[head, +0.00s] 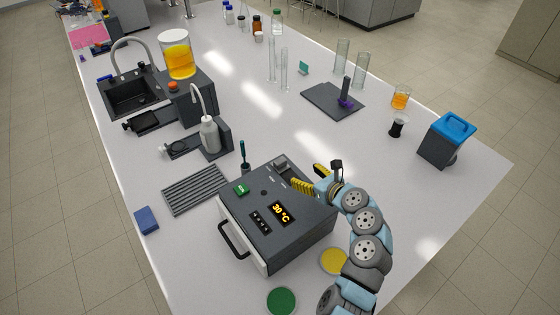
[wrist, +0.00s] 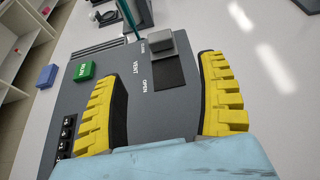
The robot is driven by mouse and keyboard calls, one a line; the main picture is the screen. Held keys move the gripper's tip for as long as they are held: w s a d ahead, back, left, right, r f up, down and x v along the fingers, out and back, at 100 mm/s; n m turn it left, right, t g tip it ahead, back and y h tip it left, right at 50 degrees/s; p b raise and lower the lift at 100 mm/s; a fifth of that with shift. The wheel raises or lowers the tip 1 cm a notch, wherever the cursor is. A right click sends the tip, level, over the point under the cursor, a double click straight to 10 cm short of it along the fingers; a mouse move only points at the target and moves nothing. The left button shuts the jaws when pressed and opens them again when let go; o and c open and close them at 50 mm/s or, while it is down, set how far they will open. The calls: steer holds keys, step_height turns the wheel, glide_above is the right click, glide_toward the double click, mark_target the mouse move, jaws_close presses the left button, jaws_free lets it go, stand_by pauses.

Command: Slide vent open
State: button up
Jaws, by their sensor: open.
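The vent slider is a grey block knob (wrist: 160,42) on the top of a dark grey box (head: 280,240). It sits at the end of its track marked CLOSE, and the dark slot (wrist: 168,72) lies bare beside the OPEN label. In the head view the knob (head: 281,163) is at the box's far edge. My gripper (head: 304,173) is open and empty above the box top, its yellow fingers spread. In the wrist view my gripper (wrist: 162,68) has one finger on each side of the slot, with the knob a little beyond the fingertips. I cannot tell the height gap.
The box has a green RUN button (head: 241,189), a 30 °C display (head: 283,211) and a front handle (head: 232,241). A teal-handled tool (head: 243,156) stands close behind it. A slatted rack (head: 195,187) lies left.

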glide_toward(282, 162)
steer(key=x, duration=0.5)
steer(key=shift+a, duration=0.1)
steer(key=shift+b+x, duration=1.1)
steer(key=shift+x, duration=1.85)
steer(key=c, duration=1.3)
